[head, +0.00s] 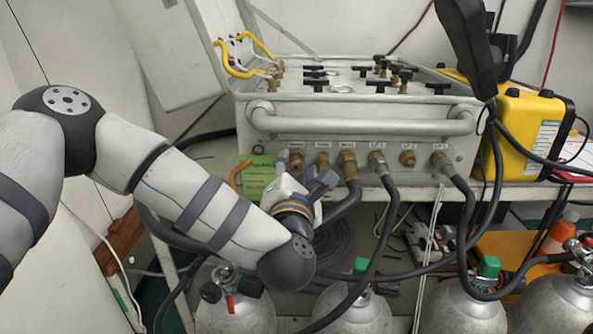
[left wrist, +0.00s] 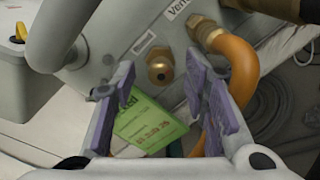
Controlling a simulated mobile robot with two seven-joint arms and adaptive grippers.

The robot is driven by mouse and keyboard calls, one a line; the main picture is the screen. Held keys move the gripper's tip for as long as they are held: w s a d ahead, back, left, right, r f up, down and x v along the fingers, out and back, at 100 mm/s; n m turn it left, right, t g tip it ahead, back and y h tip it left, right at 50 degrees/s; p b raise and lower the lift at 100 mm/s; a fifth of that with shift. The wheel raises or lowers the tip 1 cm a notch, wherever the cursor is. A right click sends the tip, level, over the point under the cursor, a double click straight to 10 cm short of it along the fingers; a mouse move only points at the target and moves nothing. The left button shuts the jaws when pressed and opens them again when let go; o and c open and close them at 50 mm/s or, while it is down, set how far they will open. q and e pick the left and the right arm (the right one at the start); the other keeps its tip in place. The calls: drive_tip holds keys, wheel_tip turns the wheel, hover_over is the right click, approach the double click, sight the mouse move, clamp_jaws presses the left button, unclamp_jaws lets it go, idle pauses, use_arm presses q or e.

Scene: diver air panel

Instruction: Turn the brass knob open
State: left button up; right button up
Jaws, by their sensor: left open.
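A grey air panel (head: 350,152) has a row of brass fittings along its front. The leftmost brass fitting (head: 296,160) in the head view is just above my left gripper (head: 301,173). My right gripper is not in view.
A green tag (left wrist: 148,120) hangs below the brass piece, between the fingers. An orange hose (left wrist: 240,68) runs close beside the right finger. A grey tubular handle (head: 360,122) crosses the panel front. Cylinders (head: 352,310) and black hoses crowd the space below.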

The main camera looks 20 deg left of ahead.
use_arm(q)
drive_tip(key=shift+w, duration=0.2)
clamp_jaws()
drive_tip(key=shift+n, duration=0.4)
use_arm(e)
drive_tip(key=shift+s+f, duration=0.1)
use_arm(q)
drive_tip(key=n, duration=0.3)
drive_tip(key=shift+f+b, duration=0.2)
drive_tip(key=shift+b, duration=0.2)
drive_tip(key=n+b, duration=0.1)
drive_tip(key=n, duration=0.3)
drive_tip(key=shift+n, duration=0.3)
drive_tip(key=n+b, duration=0.3)
drive_tip(key=n, duration=0.2)
drive_tip(key=shift+f, duration=0.1)
drive_tip(key=shift+n+b, duration=1.1)
drive_tip(key=shift+n, duration=0.8)
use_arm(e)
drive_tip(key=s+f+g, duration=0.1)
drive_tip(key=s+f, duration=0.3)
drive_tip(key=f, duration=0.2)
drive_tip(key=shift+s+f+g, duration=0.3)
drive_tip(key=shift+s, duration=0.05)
use_arm(q)
drive_tip(key=shift+r, duration=0.25)
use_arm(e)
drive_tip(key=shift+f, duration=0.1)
